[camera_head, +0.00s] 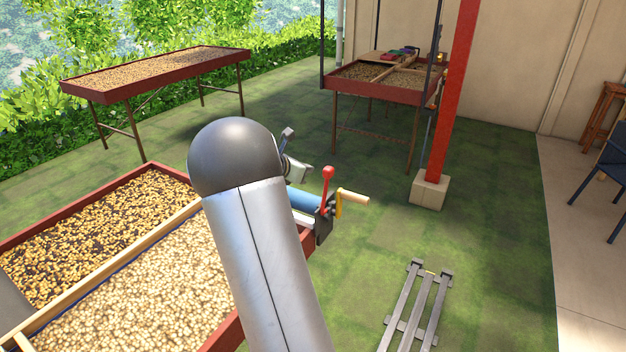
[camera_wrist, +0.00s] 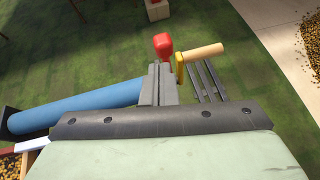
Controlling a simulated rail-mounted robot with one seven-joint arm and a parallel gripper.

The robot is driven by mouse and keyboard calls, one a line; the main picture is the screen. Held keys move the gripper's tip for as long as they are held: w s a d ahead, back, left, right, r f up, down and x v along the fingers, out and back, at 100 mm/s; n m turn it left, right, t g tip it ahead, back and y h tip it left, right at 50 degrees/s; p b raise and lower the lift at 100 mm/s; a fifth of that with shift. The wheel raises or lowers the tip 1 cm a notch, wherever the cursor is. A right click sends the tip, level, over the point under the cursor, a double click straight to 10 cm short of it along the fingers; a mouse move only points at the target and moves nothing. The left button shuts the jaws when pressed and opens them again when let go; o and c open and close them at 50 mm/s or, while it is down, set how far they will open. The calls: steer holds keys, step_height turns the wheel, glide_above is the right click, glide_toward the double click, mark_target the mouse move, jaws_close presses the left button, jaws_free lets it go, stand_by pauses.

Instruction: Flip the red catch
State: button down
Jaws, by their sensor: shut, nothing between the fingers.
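The red catch (camera_head: 327,180) is a lever with a round knob, standing upright on a dark bracket at the corner of the near drying table. In the wrist view, its red knob (camera_wrist: 163,43) shows just beyond the fingertips. My gripper (camera_wrist: 160,68) is shut and empty, its grey fingers pointing toward the catch. The fingers hide the catch's lower part, and I cannot tell whether they touch it. In the head view, my arm hides most of the gripper.
A wooden crank handle (camera_head: 352,197) with a yellow arm (camera_wrist: 179,68) sits right beside the catch. A blue roller (camera_wrist: 75,110) runs left from the bracket. The near table (camera_head: 308,245) holds beans. A slatted metal rail (camera_head: 419,305) lies on the grass; a red post (camera_head: 455,95) stands behind.

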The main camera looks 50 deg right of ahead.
steer(key=r, duration=0.1)
steer(key=a+r, duration=0.2)
steer(key=shift+w+a+r, duration=0.2)
steer(key=shift+a+r, duration=0.05)
steer(key=shift+r, duration=0.1)
steer(key=s+a+f+m+y, duration=0.2)
steer(key=s+a+m+y, duration=0.2)
steer(key=a, duration=0.9)
steer(key=s+a+f+m+y, duration=0.3)
steer(key=s+a+m, duration=0.5)
steer(key=s+a, duration=0.5)
steer(key=s+a+f+m+y, duration=0.3)
steer(key=s+a+m+y, duration=0.2)
steer(key=a, duration=1)
steer(key=s+m, duration=0.1)
steer(key=s, duration=0.2)
steer(key=shift+s+a, duration=0.2)
